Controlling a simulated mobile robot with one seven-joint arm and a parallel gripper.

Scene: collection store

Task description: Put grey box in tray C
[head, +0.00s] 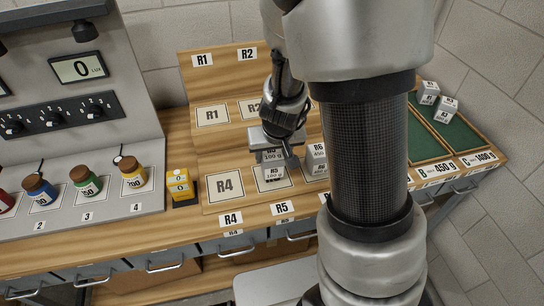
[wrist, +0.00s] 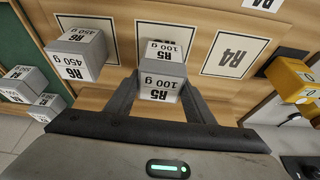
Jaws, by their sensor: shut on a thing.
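A grey box (head: 274,174) labelled R5, 100 g is at place R5 on the wooden stand. My gripper (head: 272,160) is shut on it, with a finger on each side; the wrist view shows the same grey box (wrist: 160,80) between the fingers. Whether its base touches the stand is hard to tell. Tray C (head: 479,161), labelled 1400 g, is the green-lined compartment at the far right of the bench. Two small grey boxes (head: 445,108) are at its back. Part of the tray area is hidden behind my arm.
A grey R6 box (head: 316,152), 450 g, stands close right of the held box. Tray B (head: 424,146) is beside tray C. Place R4 (head: 225,185) is bare. A yellow block (head: 181,186) and several jars (head: 131,174) stand left.

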